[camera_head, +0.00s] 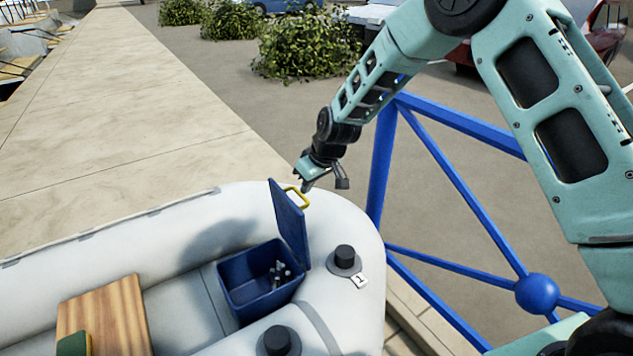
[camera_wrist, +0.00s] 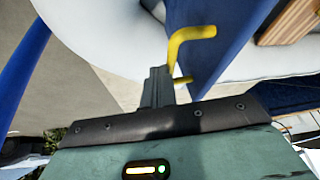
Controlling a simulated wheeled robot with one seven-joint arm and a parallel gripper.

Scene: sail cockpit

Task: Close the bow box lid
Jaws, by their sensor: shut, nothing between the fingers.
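The blue bow box (camera_head: 250,285) stands in the bow of a white inflatable boat, with several small pale items inside. Its blue lid (camera_head: 289,225) stands open, nearly upright, on the right side of the box. A yellow handle (camera_head: 298,197) sticks out from the lid's upper right edge. My gripper (camera_head: 308,187) is shut and empty, just above and beside the handle. In the wrist view, the shut fingers (camera_wrist: 157,88) are close to the yellow handle (camera_wrist: 190,42) and the blue lid (camera_wrist: 222,40). Whether they touch the handle I cannot tell.
The white boat tube (camera_head: 340,285) curves around the box, with a black round fitting (camera_head: 345,257) close to the lid. A wooden seat (camera_head: 105,318) lies left of the box. A blue tubular frame (camera_head: 382,165) stands right of the boat. A pale dock (camera_head: 120,90) runs along the left.

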